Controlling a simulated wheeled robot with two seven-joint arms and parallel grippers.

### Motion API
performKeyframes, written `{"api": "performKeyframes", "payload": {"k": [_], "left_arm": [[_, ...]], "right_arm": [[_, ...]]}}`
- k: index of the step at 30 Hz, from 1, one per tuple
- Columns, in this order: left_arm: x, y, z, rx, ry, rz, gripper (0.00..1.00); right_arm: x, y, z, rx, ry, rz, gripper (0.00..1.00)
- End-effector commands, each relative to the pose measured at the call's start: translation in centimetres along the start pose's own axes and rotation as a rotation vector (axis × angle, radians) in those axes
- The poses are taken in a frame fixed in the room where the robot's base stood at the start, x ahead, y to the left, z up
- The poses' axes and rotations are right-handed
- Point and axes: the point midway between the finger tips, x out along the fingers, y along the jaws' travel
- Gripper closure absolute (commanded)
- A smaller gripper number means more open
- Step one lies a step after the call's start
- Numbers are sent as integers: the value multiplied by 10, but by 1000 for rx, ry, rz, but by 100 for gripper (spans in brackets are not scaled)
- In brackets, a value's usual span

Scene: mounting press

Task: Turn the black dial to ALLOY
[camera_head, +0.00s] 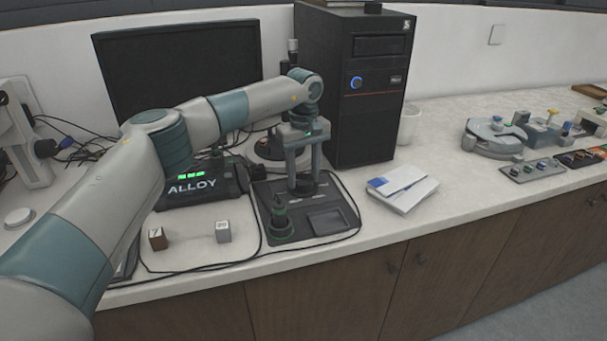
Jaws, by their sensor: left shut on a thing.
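The black dial (303,189) stands on a flat black panel (335,200) in the middle of the counter. My left gripper (303,173) points down over it, its two fingers shut on the dial from either side. The fingers hide part of the dial, and any marks around it are too small to read. A black display box (202,199) left of the panel reads ALLOY in white letters, with small green lights above the word. My right gripper is out of view.
A dark upright knob with a green ring (280,221) stands at the panel's front left. Two small numbered blocks (158,239) lie to its left. A black computer tower (372,100) rises behind right. White booklets (403,188) lie right. Cables run along the counter's front edge.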

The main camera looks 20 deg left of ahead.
Motion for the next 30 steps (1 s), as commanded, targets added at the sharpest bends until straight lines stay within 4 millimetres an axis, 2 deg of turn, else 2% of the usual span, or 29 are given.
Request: {"api": "performKeyframes", "payload": {"k": [11, 12, 13, 14, 25, 30], "left_arm": [[-2, 1, -1, 7, 3, 4, 78], [-2, 1, -1, 7, 3, 4, 46], [-2, 1, -1, 7, 3, 3, 39], [-2, 1, -1, 6, 2, 3, 37], [-2, 0, 0, 5, 1, 1, 37], [-13, 1, 0, 5, 3, 3, 37]], "right_arm": [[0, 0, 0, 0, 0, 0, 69], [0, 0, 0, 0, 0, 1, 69], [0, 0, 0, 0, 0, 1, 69], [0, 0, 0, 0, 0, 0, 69], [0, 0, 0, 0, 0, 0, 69], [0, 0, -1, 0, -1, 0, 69]]}}
